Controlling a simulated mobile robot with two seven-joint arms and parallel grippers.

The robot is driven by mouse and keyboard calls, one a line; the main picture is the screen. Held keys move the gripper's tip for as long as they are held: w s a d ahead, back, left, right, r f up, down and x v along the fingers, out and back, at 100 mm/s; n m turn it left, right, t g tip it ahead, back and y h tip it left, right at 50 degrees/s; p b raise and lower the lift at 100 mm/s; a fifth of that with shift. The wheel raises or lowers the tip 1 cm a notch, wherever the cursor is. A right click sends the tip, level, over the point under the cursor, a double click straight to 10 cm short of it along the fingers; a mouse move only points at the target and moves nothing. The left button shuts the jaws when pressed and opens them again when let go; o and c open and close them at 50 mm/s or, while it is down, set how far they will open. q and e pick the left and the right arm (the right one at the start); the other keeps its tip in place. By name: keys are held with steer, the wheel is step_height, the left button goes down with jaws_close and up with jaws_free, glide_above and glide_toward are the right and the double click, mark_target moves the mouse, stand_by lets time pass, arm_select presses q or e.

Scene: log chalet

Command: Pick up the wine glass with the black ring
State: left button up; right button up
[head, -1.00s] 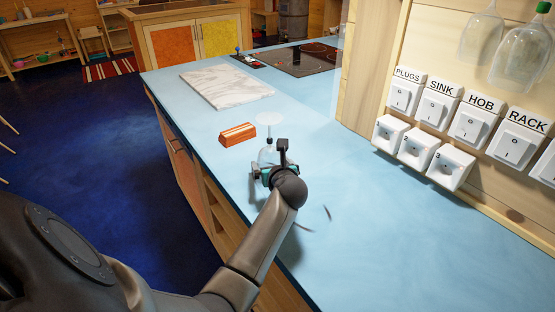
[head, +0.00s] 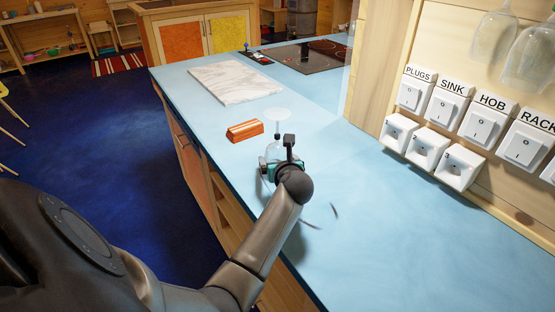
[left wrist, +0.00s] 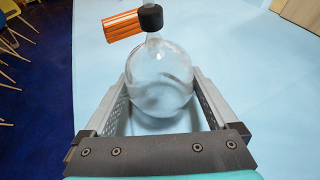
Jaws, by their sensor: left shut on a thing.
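The wine glass with the black ring (head: 277,136) is upside down over the blue counter, its round foot on top and its bowl below. In the left wrist view, its clear bowl (left wrist: 160,78) sits between the two fingers, with the black ring on the stem beyond. My left gripper (head: 270,164) is shut on the bowl; it also shows in the left wrist view (left wrist: 162,90). The gripper hides the bowl's lower part in the head view. I cannot tell whether the rim touches the counter. My right gripper is not in view.
An orange-brown block (head: 244,130) lies just left of the glass. A marble board (head: 235,82) and a black hob (head: 305,57) are farther back on the counter (head: 400,230). Switches (head: 484,123) line the right wall, with glasses (head: 494,38) hanging above. The counter's right front is mostly clear.

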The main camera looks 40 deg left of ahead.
arm_select(q)
step_height(320, 180, up, 19)
steer(key=p, duration=0.4)
glide_above(278, 114)
steer(key=shift+r, duration=0.45)
